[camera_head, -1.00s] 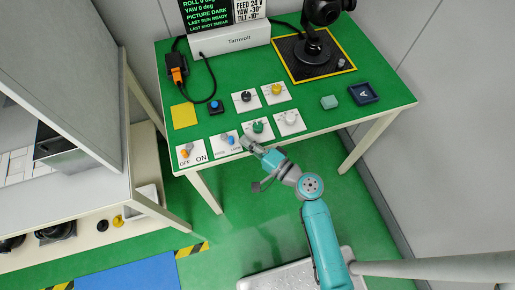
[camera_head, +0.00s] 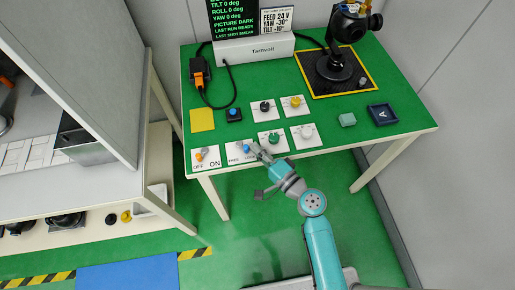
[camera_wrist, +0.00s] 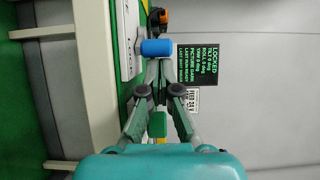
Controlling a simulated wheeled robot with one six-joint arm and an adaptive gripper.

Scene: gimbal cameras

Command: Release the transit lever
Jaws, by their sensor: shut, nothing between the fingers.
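The transit lever has a blue knob (camera_head: 246,148) on a small white plate at the table's front edge, labelled with small print that seems to include LOCK. In the wrist view the blue knob (camera_wrist: 157,47) lies just beyond my fingertips. My gripper (camera_head: 258,150) is shut and empty, at the right side of the knob in the head view. In the wrist view its closed fingertips (camera_wrist: 152,64) are at or very near the knob; I cannot tell whether they touch. The screen (camera_wrist: 198,68) reads LOCKED in its top line.
An orange-handled OFF/ON switch plate (camera_head: 205,157) is left of the lever. Plates with green (camera_head: 273,138), white (camera_head: 305,131), black (camera_head: 265,106) and yellow (camera_head: 295,101) knobs stand close by. A camera gimbal (camera_head: 338,62) stands on a black mat at the back right.

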